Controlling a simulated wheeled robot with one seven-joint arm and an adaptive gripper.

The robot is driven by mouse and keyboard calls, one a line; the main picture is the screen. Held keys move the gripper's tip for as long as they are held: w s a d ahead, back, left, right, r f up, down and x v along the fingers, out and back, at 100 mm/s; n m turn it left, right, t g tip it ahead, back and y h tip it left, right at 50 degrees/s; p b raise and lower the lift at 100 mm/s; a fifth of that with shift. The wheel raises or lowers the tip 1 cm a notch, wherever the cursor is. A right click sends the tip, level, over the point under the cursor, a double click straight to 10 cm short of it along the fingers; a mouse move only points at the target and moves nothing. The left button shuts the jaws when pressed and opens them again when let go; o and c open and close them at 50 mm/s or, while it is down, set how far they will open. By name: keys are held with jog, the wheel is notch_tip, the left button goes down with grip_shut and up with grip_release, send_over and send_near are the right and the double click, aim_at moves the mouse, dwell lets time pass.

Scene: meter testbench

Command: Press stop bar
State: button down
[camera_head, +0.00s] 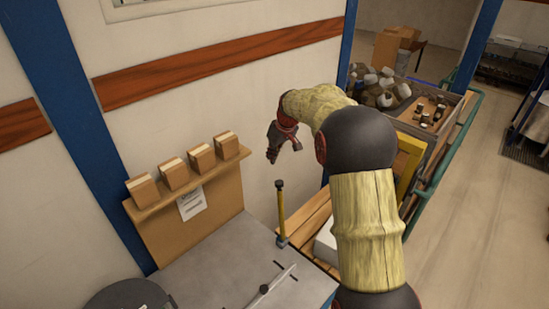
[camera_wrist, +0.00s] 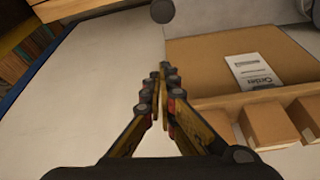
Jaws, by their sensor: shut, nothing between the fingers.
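My gripper (camera_head: 272,153) is shut and empty, held in the air near the wall, above and to the left of an upright yellow post with a black top (camera_head: 281,212). The post stands by the far right corner of the grey bench. A thin silver bar (camera_head: 277,278) with a dark knob lies across the bench top; I cannot tell whether the bar or the post is the stop bar. In the wrist view my closed fingers (camera_wrist: 162,70) point towards a dark round knob (camera_wrist: 162,11), with a visible gap between.
The grey bench (camera_head: 205,272) has a brown panel with a paper notice (camera_head: 191,204) and several small boxes (camera_head: 173,173) on its ledge. A dark disc (camera_head: 130,296) sits at the near left. Wooden boards (camera_head: 304,218) and a cart with parts (camera_head: 425,110) are to the right.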

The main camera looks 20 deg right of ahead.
notch_tip(320, 180, down, 7)
jog(key=s+p, duration=0.1)
jog(key=p, duration=0.1)
dwell(0.4)
jog(key=shift+s+d+f, duration=0.1)
jog(key=shift+s+d, duration=0.05)
jog(key=shift+s, duration=0.05)
